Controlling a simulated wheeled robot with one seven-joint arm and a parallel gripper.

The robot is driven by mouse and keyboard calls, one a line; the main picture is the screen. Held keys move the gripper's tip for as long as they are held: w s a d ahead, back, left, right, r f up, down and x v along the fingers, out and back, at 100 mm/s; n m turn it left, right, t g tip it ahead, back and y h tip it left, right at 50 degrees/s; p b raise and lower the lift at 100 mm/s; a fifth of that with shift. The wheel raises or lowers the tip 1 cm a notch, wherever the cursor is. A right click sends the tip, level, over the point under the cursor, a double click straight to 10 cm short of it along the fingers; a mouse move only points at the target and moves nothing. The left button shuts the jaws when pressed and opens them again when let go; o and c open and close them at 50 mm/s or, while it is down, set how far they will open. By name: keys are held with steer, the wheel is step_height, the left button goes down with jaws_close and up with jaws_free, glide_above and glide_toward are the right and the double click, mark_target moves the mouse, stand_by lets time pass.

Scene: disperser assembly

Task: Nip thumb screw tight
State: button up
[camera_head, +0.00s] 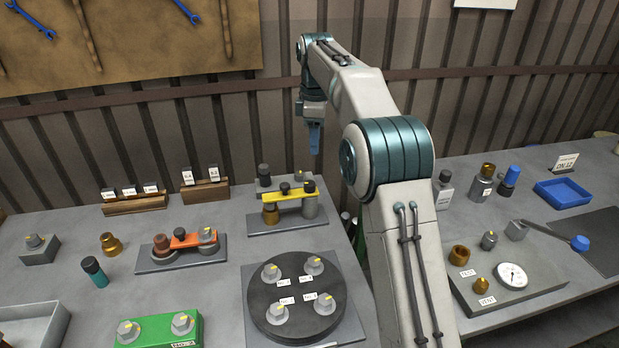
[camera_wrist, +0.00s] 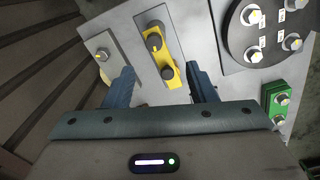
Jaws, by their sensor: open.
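A yellow bar (camera_head: 286,195) lies across a bronze post (camera_head: 270,214) and a grey post (camera_head: 310,208) on a grey plate at the back of the left table. A dark knob (camera_head: 285,187) sits on the bar's middle and another dark cap (camera_head: 308,186) on its right end. I cannot tell which is the thumb screw. In the wrist view the yellow bar (camera_wrist: 163,59) carries a dark knob (camera_wrist: 153,42) and a smaller greyish top (camera_wrist: 167,73). My gripper (camera_wrist: 161,82) is open and empty, its fingers on either side of the bar in that picture. In the head view it (camera_head: 314,150) hangs behind the assembly, apart from it.
A black round plate (camera_head: 298,295) with several grey knobs stands in front. An orange link assembly (camera_head: 185,240) is to the left and a green block (camera_head: 158,330) at the front left. A dark cylinder (camera_head: 264,175) stands behind the bar. A gap separates the two tables.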

mark_target(309, 183)
steer(key=shift+n, duration=0.7)
steer(key=f, duration=0.5)
steer(key=w+a+f, duration=0.1)
steer(key=f, duration=0.3)
steer(key=f+b, duration=0.1)
steer(key=f, duration=0.4)
steer(key=shift+w+a+f, duration=0.15)
steer(key=shift+w+f, duration=0.2)
steer(key=c, duration=1)
